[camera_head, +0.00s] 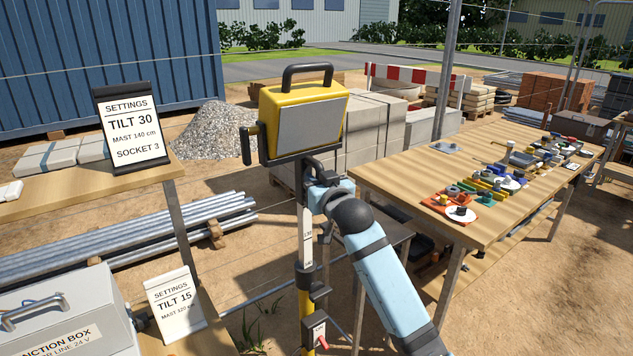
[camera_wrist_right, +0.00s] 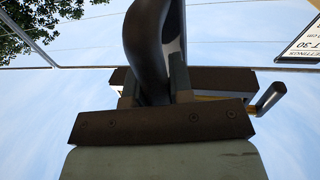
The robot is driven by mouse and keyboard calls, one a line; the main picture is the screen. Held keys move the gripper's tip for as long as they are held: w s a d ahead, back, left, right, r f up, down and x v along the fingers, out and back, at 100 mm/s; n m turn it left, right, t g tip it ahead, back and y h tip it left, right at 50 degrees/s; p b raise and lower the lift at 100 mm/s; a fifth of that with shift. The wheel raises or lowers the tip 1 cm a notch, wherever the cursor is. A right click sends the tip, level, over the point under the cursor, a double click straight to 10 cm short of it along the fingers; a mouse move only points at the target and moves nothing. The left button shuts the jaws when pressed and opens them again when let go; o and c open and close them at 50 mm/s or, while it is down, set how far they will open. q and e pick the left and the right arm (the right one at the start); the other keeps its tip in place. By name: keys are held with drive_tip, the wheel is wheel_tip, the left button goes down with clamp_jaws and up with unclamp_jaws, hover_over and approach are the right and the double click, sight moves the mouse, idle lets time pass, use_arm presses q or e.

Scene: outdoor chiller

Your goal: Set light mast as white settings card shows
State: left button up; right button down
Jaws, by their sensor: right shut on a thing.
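The light mast (camera_head: 307,235) stands upright with a scale strip and a yellow lamp head (camera_head: 300,115) on top. The lamp has a black top handle and a black side grip (camera_head: 248,145). My right gripper (camera_head: 318,172) is at the mast just below the lamp, partly hidden. In the wrist view it (camera_wrist_right: 155,88) is shut on a dark curved handle (camera_wrist_right: 150,40), with the lamp's side grip at right. My left gripper is not in view.
A black-backed settings card (camera_head: 131,128) reads "TILT 30, MAST 140 cm, SOCKET 3". A junction box (camera_head: 65,310) is at lower left. A red-handled part (camera_head: 320,337) sits low on the mast. A wooden table (camera_head: 400,185) with several small items stands right.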

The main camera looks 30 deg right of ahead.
idle(0.3)
wheel_tip(320, 180, down, 21)
drive_tip(key=b, duration=0.7)
drive_tip(key=c, duration=1)
unclamp_jaws()
drive_tip(key=shift+r, duration=0.2)
drive_tip(key=s, duration=0.4)
drive_tip(key=s+a, duration=0.1)
drive_tip(key=s, duration=0.4)
drive_tip(key=s+b, duration=0.1)
drive_tip(key=s, duration=0.3)
drive_tip(key=shift+s+a, duration=0.3)
drive_tip(key=shift+s, duration=0.05)
